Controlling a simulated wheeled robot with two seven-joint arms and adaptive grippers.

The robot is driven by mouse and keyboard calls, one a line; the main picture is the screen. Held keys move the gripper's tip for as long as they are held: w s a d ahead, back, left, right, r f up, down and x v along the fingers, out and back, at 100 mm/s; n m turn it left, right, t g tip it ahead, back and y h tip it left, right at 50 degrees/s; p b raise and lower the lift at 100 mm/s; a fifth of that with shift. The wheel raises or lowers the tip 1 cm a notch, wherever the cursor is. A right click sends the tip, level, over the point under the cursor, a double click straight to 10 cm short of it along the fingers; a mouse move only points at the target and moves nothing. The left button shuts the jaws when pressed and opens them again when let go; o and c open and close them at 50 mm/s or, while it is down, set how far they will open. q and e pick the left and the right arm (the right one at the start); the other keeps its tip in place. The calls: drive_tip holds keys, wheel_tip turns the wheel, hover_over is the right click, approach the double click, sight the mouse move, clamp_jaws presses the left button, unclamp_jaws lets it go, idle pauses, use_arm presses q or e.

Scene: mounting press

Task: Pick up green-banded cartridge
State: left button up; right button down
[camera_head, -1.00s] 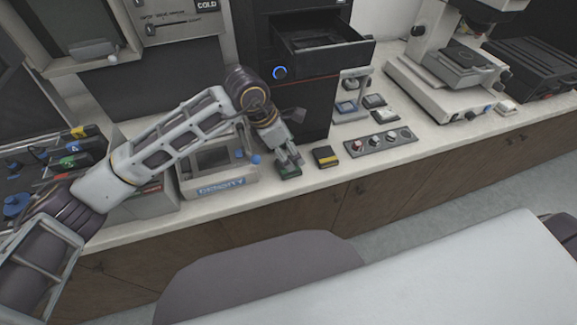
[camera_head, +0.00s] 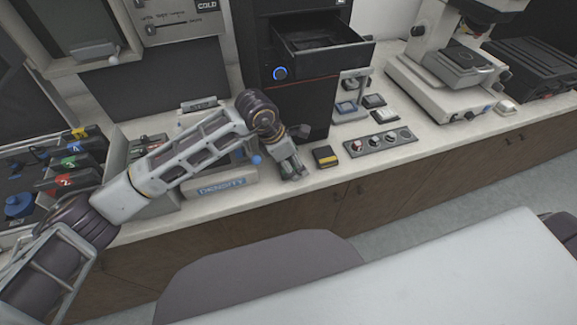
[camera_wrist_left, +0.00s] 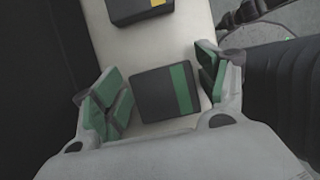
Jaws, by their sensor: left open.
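The green-banded cartridge is a dark block with a green stripe; in the left wrist view the cartridge (camera_wrist_left: 166,92) lies on the pale counter between my left gripper's fingers. My left gripper (camera_head: 293,176) is over the counter's front edge, pointing down. In the wrist view the left gripper (camera_wrist_left: 160,95) is open, with its green-padded fingers on either side of the cartridge and a gap on each side. In the head view the gripper hides most of the cartridge. My right gripper is not in view.
A yellow-banded cartridge (camera_head: 326,157) lies just right of my left gripper. A panel with knobs (camera_head: 381,143) is further right. A black machine with an open drawer (camera_head: 322,49) stands behind. The "DENSITY" device (camera_head: 222,188) is left of the gripper.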

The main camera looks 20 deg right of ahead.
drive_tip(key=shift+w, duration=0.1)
use_arm(q)
drive_tip(key=c, duration=0.8)
drive_tip(key=shift+r, duration=0.1)
